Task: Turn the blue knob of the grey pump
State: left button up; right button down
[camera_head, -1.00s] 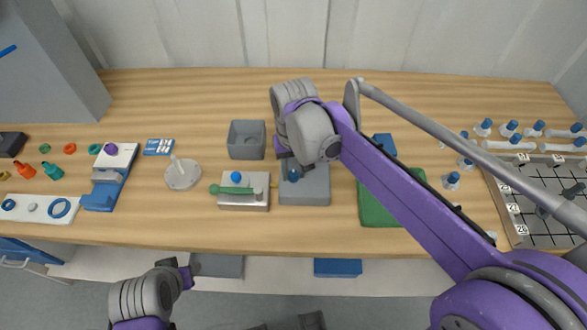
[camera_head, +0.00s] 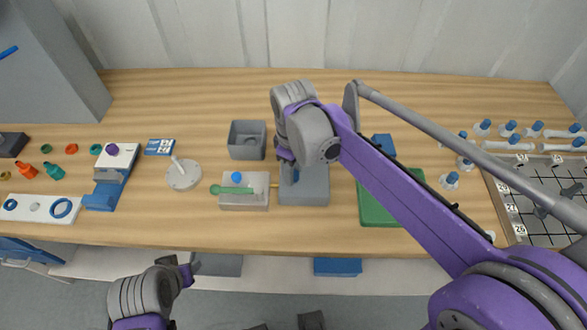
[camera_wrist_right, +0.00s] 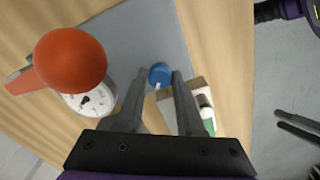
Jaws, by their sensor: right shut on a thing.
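The grey pump (camera_head: 312,190) is a flat grey box on the wooden bench. Its blue knob (camera_wrist_right: 160,73) shows between my right fingertips in the right wrist view. In the head view the knob is mostly hidden by my right gripper (camera_head: 290,163), which reaches down onto the pump's left part. My right gripper is shut on the knob, a finger on each side. A large orange ball (camera_wrist_right: 70,60) and a white round dial (camera_wrist_right: 92,102) show close by in the right wrist view. My left gripper (camera_head: 188,274) hangs in front of the bench, away from the pump; its jaw opening is unclear.
A pale block with a green handle (camera_head: 232,190) stands close left of the pump. A grey open box (camera_head: 247,152) is behind it. A green board (camera_head: 375,212) lies to the right, partly under my right arm. A round white stand (camera_head: 184,178) is further left.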

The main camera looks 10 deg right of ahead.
jog(key=n, duration=0.3)
jog(key=shift+n, duration=2.2)
jog(key=c, duration=0.5)
grip_release()
notch_tip(320, 180, up, 11)
jog(key=shift+f+p, duration=0.1)
jog(key=shift+p, duration=0.4)
